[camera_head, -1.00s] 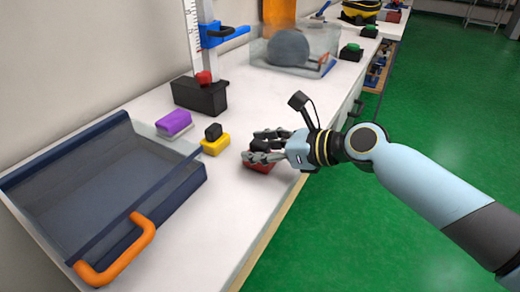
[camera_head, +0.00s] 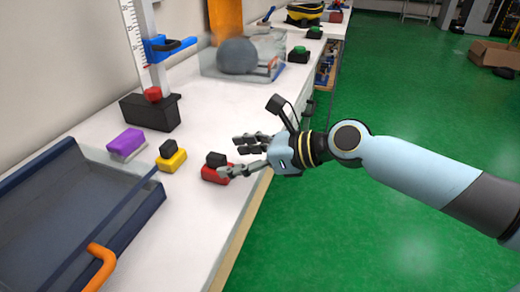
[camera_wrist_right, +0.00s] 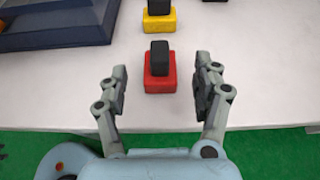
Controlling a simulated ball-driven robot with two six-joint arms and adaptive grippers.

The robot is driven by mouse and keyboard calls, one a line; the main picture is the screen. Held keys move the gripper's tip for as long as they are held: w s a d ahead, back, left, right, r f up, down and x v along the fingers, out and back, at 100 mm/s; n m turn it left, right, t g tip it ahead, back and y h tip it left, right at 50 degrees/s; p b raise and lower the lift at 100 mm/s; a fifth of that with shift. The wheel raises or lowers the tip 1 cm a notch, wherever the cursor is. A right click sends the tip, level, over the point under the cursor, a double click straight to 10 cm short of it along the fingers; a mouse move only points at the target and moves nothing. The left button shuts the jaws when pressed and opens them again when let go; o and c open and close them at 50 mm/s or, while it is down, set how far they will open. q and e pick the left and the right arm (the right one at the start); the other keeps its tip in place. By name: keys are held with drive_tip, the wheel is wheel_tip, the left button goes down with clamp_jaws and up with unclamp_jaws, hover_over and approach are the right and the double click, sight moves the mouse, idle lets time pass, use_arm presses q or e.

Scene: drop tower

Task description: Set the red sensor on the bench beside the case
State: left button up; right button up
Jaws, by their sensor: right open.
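The red sensor (camera_head: 215,170), a red block with a black top, sits upright on the white bench (camera_head: 190,210) near its front edge. In the right wrist view the red sensor (camera_wrist_right: 160,72) stands just beyond and between the spread fingers. My right gripper (camera_head: 248,156) is open and empty, and the fingers lie beside the sensor. The dark blue case (camera_head: 150,205) with clear panels and an orange handle (camera_head: 100,268) is on the bench to the left. My left gripper is not in view.
A yellow sensor (camera_head: 172,160) sits between the red sensor and a purple block (camera_head: 127,142). A black stand (camera_head: 150,112) with a ruler column is behind. A clear box with a grey ball (camera_head: 238,56) stands farther back. The bench between the case and the red sensor is clear.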

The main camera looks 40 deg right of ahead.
drive_tip(key=v, duration=0.7)
drive_tip(key=s+d+f+n+g+h, duration=0.1)
drive_tip(key=s+d+f+n+h, duration=0.2)
drive_tip(key=f, duration=0.5)
drive_tip(key=d+f+n+h, duration=0.25)
drive_tip(key=d+f, duration=0.35)
drive_tip(key=f, duration=0.3)
drive_tip(key=s+d+f+n+g+h, duration=0.25)
drive_tip(key=s+f+n, duration=0.6)
drive_tip(key=f, duration=0.45)
drive_tip(key=s+a+f+n+g, duration=0.3)
drive_tip(key=s+a+f+n, duration=0.2)
drive_tip(key=s, duration=0.7)
drive_tip(key=s+a+f+n+g, duration=0.4)
drive_tip(key=s+a+f+n, duration=0.1)
drive_tip(key=s+f+n, duration=0.5)
drive_tip(key=s+n, duration=0.1)
drive_tip(key=s, duration=0.1)
drive_tip(key=shift+s+a+p, duration=0.2)
drive_tip(key=shift+s+p, duration=0.15)
